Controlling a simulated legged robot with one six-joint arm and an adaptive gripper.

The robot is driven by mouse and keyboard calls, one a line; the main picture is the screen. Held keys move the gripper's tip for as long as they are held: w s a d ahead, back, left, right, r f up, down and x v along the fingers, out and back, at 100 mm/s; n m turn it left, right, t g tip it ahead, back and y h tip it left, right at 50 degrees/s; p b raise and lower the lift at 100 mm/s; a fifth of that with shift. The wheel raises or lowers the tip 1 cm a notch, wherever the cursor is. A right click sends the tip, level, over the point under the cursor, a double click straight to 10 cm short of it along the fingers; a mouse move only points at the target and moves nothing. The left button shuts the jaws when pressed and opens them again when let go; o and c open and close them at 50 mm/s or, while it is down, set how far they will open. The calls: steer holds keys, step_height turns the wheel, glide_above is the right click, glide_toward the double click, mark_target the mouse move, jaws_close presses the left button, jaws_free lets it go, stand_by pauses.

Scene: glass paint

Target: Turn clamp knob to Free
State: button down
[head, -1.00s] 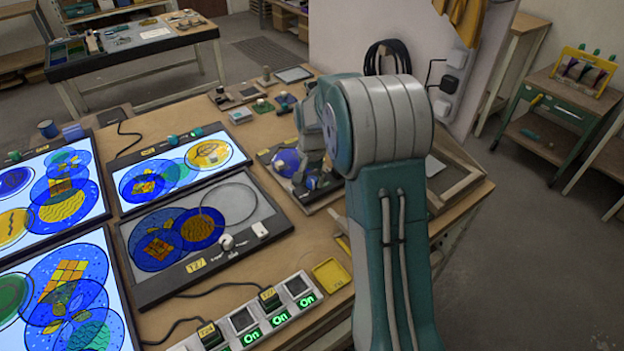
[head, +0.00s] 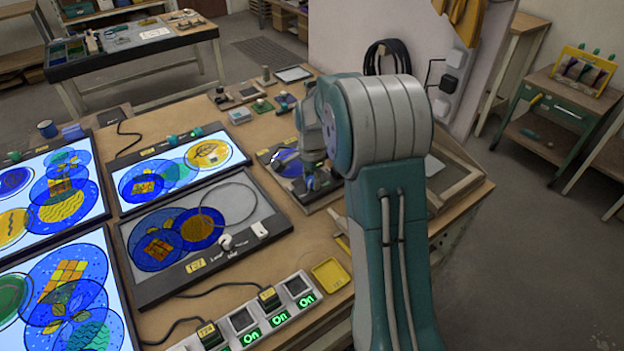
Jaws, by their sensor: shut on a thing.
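My gripper (head: 312,181) points down at a small dark fixture board (head: 264,157) on the right part of the workbench, just left of my arm. Its fingers are shut on a small part there, which fits the clamp knob. The knob itself is hidden by the fingers, and no Free mark can be read from here. A blue disc (head: 284,156) on the fixture shows just left of my gripper, partly covered by my wrist.
Lit panels with blue and yellow glass discs (head: 210,154) fill the bench's left. An unlit panel (head: 152,292) with a white knob (head: 226,242) stands nearer. A switch strip (head: 265,335) and a yellow tray (head: 331,273) are in front. A wooden frame (head: 452,190) lies right.

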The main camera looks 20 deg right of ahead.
mark_target(311, 179)
steer(key=shift+s+a+f, duration=0.1)
steer(key=shift+f, duration=0.05)
stand_by(0.3)
steer(key=shift+c, duration=1.7)
jaws_free()
steer(key=shift+r, duration=0.2)
step_height(311, 179, up, 12)
steer(key=shift+f, duration=0.15)
